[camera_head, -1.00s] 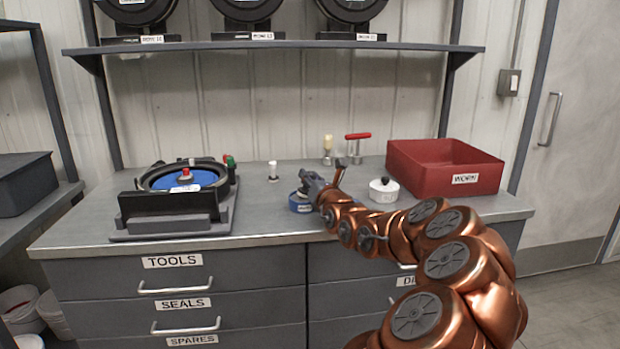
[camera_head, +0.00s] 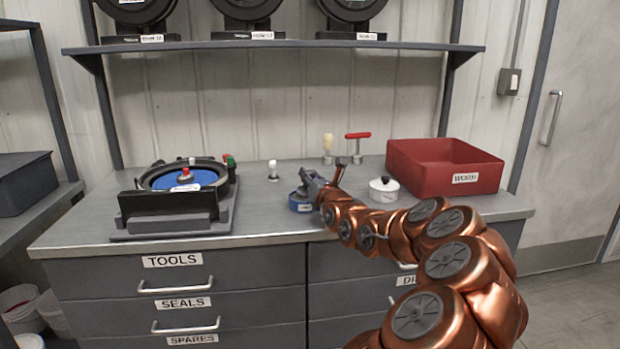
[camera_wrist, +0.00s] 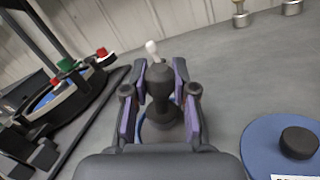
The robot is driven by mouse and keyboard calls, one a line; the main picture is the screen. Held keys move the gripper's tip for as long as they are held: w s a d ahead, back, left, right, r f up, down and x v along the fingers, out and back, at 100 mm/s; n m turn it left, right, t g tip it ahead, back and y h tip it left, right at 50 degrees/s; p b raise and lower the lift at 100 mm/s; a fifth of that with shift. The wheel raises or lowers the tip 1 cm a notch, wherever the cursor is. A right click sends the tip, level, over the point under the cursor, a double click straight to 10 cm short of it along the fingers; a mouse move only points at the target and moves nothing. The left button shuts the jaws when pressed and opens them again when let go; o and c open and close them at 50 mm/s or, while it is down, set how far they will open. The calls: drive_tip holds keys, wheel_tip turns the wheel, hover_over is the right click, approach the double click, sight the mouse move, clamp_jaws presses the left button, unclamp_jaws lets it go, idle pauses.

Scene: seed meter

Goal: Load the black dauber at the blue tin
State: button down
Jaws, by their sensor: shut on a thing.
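My gripper (camera_wrist: 160,95), with purple-lined fingers, is shut on the black dauber (camera_wrist: 161,82), which is dark with a rounded top. In the head view my gripper (camera_head: 308,186) is low over the blue tin (camera_head: 300,204), which has a white label. In the wrist view a blue rim (camera_wrist: 143,130) shows below the dauber. The dauber's lower end is hidden, so I cannot tell how deep it sits. A blue disc with a black knob (camera_wrist: 268,145), which looks like a lid, lies to the right of my gripper.
A white-topped dauber (camera_head: 273,171) stands left of and behind the tin. A blue-faced round fixture (camera_head: 185,180) is at the left. A white tin (camera_head: 384,190) and a red bin (camera_head: 445,167) are to the right. A red-handled tool (camera_head: 357,147) stands at the back.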

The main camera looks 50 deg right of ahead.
drive_tip(key=shift+r+p, duration=1.3)
drive_tip(key=shift+r, duration=2)
